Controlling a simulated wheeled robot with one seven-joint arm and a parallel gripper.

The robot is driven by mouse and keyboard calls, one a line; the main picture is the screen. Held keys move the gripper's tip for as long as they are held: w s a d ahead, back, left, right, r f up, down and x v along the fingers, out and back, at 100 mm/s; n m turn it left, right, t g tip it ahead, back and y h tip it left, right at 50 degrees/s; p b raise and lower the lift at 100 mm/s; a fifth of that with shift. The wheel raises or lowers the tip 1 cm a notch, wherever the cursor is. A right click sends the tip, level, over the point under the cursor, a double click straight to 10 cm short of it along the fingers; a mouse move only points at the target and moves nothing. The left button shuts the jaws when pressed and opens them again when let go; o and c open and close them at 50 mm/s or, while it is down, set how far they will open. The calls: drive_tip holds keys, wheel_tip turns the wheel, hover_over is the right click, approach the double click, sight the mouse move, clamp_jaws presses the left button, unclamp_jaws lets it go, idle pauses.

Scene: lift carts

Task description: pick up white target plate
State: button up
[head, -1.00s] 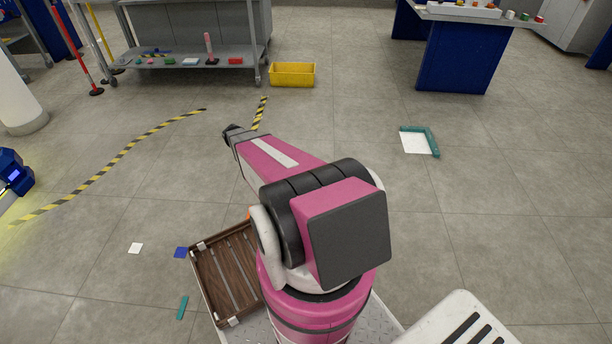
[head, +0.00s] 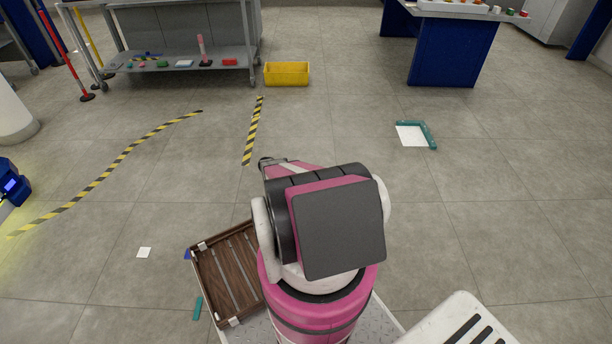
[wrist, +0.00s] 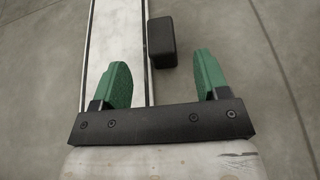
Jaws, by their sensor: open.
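My gripper (wrist: 161,62) is open and empty in the wrist view, with green fingers apart. A pale long strip and a black block (wrist: 161,42) show beyond the fingers. In the head view my arm hides the fingers.
A brown slatted crate (head: 228,275) sits beside my base. A blue piece (head: 188,254) and a teal piece (head: 198,308) lie near it. A yellow bin (head: 287,74) stands by a grey shelf cart (head: 165,62). A blue-sided table (head: 455,50) stands at the back right. The middle floor is open.

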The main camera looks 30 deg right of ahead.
drive_tip(key=x, duration=0.7)
drive_tip(key=shift+s+d+f, duration=0.2)
drive_tip(key=shift+d+f, duration=0.05)
drive_tip(key=shift+f, duration=0.15)
clamp_jaws()
